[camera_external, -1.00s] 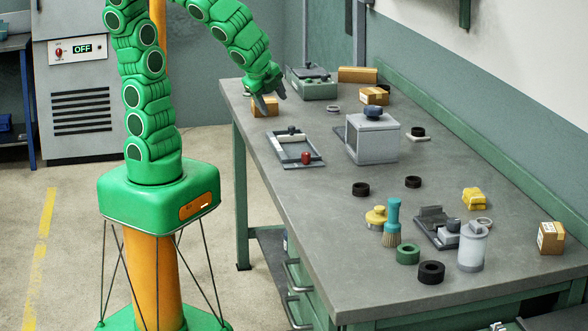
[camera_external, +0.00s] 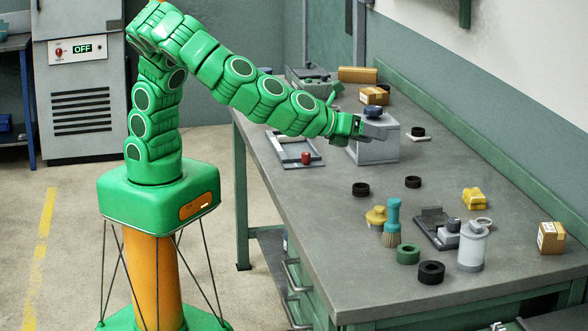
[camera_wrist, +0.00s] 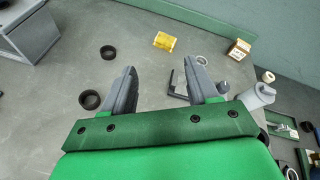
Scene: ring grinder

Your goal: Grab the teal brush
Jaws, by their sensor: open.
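The teal brush (camera_external: 393,219) stands upright on the workbench in the external view, bristles down, between a yellow-knobbed part and a dark clamp-like fixture. In the wrist view I cannot make out the brush; my gripper may cover it. My gripper (camera_external: 366,131) is above the bench beside the grey box with the dark blue knob, well behind and to the left of the brush. In the wrist view my gripper (camera_wrist: 165,88) shows two grey fingers spread apart with nothing between them.
Close around the brush are the yellow-knobbed part (camera_external: 376,217), a green ring (camera_external: 408,254), a black ring (camera_external: 431,272), the dark fixture (camera_external: 437,228) and a grey-white canister (camera_external: 472,247). The front-left bench top is clear.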

